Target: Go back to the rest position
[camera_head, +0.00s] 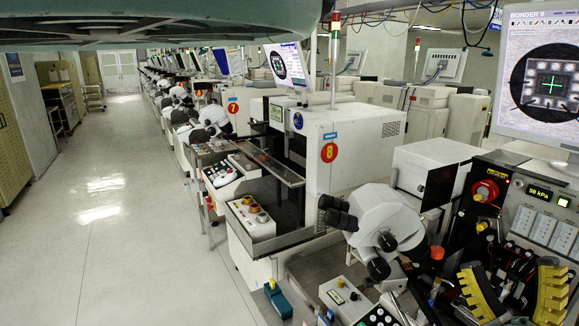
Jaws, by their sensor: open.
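My gripper (519,288) shows at the lower right of the head view. Its two ribbed yellow fingers stand well apart, the left one leaning left and the right one nearly upright. I see nothing held between them; dark machine parts show behind the gap. The gripper is in front of the bonder at the right, which has a black panel with a red knob (485,191) and a pressure display (539,192). I cannot tell whether the gripper touches the machine. Most of my arm is out of view.
A white microscope (385,222) stands left of the gripper, by a control box (344,297). A monitor (545,75) is above. Bonder 8 (358,150) and bonder 7 (232,119) recede in a row. The aisle floor (125,215) at left is clear.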

